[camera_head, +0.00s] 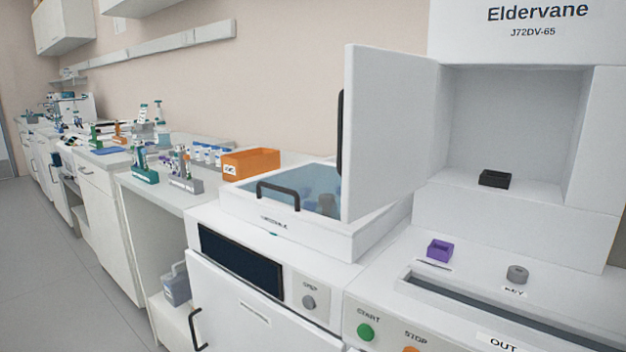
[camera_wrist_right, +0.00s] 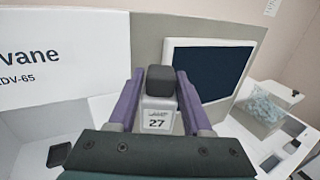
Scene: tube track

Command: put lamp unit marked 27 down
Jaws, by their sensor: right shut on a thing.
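In the right wrist view, the lamp unit marked 27 (camera_wrist_right: 157,117) has a pale body with a numbered label and a dark grey block at its far end. My right gripper (camera_wrist_right: 160,80) is shut on it, with a purple finger along each side. The unit is held up near the white Eldervane machine, clear of any surface that I can see. Neither gripper nor the lamp unit shows in the head view.
The Eldervane machine (camera_head: 520,222) has an open door (camera_head: 385,130) and a recess holding a small black block (camera_head: 494,178). A purple block (camera_head: 440,249) and grey key knob (camera_head: 517,274) sit below. An orange bin (camera_head: 250,162) and tube racks (camera_head: 187,183) stand on the bench.

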